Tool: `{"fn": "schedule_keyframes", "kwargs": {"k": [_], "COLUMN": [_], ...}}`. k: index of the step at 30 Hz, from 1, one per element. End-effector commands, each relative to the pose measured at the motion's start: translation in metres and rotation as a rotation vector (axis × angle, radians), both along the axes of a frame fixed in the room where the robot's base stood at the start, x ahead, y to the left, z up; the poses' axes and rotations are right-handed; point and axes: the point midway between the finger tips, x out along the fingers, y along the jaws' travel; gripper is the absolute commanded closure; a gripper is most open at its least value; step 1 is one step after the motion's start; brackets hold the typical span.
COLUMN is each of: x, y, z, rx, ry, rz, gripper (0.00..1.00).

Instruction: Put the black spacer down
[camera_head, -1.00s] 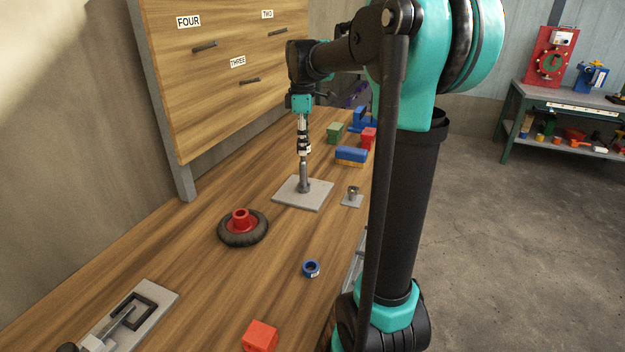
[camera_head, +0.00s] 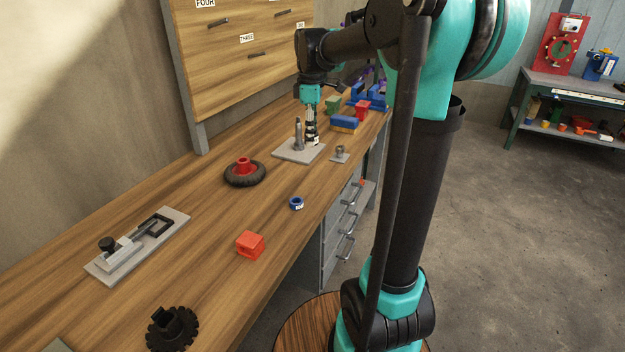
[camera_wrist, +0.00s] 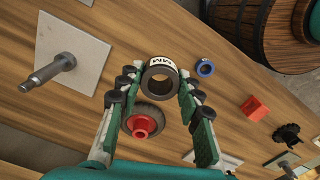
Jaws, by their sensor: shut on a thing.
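The black spacer (camera_wrist: 160,78) is a ring with a white label, held between the fingertips of my gripper (camera_wrist: 157,84) in the wrist view. My gripper (camera_head: 311,130) is shut on it and points down over the workbench in the head view. The spacer (camera_head: 313,141) is beside the upright metal post (camera_head: 298,134), to its right and apart from it in the wrist view. The post stands bare on a pale square plate (camera_head: 284,154). I cannot tell whether the spacer touches the surface beneath it.
A red-hubbed black wheel (camera_head: 245,174), a blue ring (camera_head: 296,203) and a red block (camera_head: 250,244) lie nearer on the bench (camera_head: 205,225). A small metal plate with a peg (camera_head: 340,154) is right of the post. Coloured blocks (camera_head: 345,122) stand behind. Bare wood lies between these.

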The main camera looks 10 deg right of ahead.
Motion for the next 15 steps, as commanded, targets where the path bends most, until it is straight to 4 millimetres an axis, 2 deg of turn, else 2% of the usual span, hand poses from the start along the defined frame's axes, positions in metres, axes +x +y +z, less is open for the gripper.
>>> {"fn": "schedule_keyframes", "kwargs": {"k": [1, 9, 15], "x": [0.0, 0.001, 0.0], "y": [0.0, 0.0, 0.0], "z": [-0.013, -0.077, -0.104], "rx": [0.0, 0.0, 0.0], "ry": [0.0, 0.0, 0.0], "rz": [0.0, 0.0, 0.0], "gripper": [1.0, 1.0, 1.0]}}
